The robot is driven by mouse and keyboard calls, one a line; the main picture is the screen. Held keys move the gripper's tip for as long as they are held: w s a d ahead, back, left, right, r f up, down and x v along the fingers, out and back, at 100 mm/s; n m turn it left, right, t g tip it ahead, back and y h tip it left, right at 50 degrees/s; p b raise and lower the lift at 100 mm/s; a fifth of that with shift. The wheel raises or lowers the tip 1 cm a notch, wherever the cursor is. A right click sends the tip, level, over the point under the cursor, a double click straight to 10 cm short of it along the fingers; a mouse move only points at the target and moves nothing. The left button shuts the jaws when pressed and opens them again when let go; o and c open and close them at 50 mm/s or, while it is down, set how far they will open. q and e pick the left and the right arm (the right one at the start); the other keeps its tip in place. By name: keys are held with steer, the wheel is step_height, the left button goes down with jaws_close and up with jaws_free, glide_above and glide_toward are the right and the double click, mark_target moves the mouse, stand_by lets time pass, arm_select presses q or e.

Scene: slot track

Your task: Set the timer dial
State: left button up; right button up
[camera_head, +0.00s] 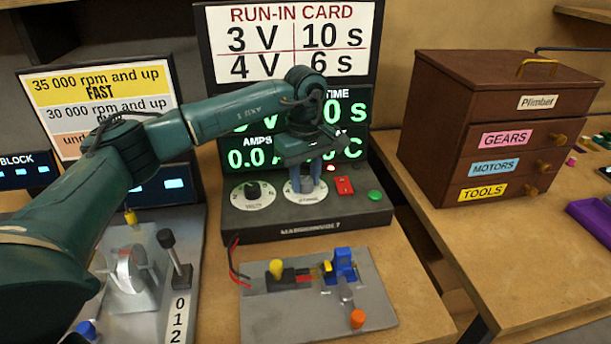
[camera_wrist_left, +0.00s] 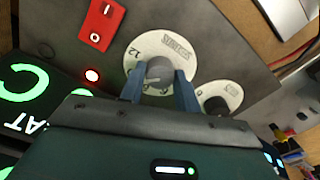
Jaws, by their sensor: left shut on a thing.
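The timer dial (camera_head: 306,191) is the right one of two round white dials on the dark power supply (camera_head: 300,220). In the left wrist view the dial (camera_wrist_left: 160,45) has a grey knob (camera_wrist_left: 160,70) at its middle. My left gripper (camera_head: 306,186) reaches down onto it from above. Its two blue fingers (camera_wrist_left: 160,86) are shut on the knob, one on each side. The display (camera_head: 340,113) above is partly hidden by my arm; "TIME" and digits ending in "0 s" show. My right gripper is in neither view.
The run-in card (camera_head: 292,40) reads 3 V 10 s and 4 V 6 s. The volts dial (camera_head: 252,194) is left of the timer dial; a red switch (camera_head: 345,186) and green button (camera_head: 375,195) are right. A motor plate (camera_head: 315,300) lies in front. A drawer chest (camera_head: 500,125) stands right.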

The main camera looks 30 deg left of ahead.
mark_target(306, 180)
arm_select(q)
steer(key=o, duration=1)
step_height(306, 180, up, 13)
steer(key=shift+r, duration=0.15)
